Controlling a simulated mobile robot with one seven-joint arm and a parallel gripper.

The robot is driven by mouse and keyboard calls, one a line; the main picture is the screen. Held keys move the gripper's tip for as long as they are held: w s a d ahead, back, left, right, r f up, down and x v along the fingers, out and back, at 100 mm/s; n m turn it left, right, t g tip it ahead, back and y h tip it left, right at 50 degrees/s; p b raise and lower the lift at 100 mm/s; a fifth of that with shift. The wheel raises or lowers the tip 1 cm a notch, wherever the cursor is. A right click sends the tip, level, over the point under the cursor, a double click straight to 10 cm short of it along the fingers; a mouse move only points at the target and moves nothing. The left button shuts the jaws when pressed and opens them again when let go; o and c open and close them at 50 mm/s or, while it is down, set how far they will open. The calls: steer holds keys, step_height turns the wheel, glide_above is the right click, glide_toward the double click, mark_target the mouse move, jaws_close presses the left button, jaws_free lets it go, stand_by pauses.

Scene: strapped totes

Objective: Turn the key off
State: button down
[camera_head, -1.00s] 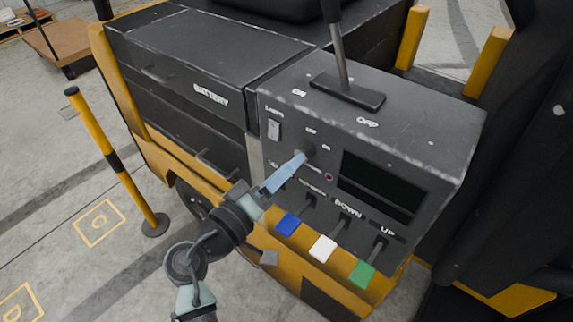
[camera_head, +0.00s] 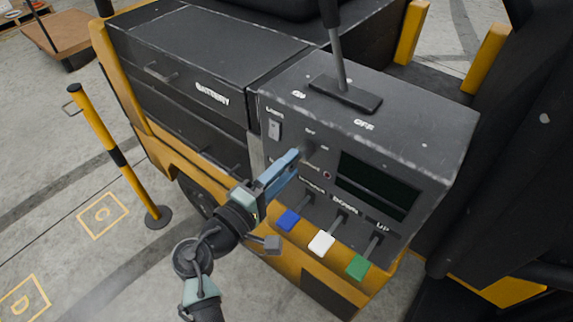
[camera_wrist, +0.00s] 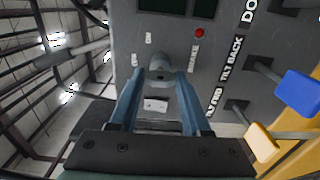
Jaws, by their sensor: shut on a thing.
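The key (camera_wrist: 160,73) sits in the grey control panel (camera_head: 430,165), with small OFF and ON labels near it. In the wrist view its round grey end shows between my fingertips. My gripper (camera_head: 296,154) has blue fingers and is shut on the key, reaching it from the lower left in the head view. In the wrist view my gripper (camera_wrist: 162,80) has one finger on each side of the key. The fingers hide most of the key in the head view, so I cannot tell its exact angle.
Blue (camera_head: 288,219), white (camera_head: 321,243) and green (camera_head: 357,267) levers stick out below my gripper. A light switch (camera_head: 274,130) is up and left of the key. A tall lever (camera_head: 338,65) stands on top. A yellow-black post (camera_head: 115,150) stands left.

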stand_by(0.4)
steer(key=shift+c, duration=1.8)
jaws_free()
steer(key=shift+a, duration=0.1)
steer(key=b+v, duration=0.2)
steer(key=v, duration=1.1)
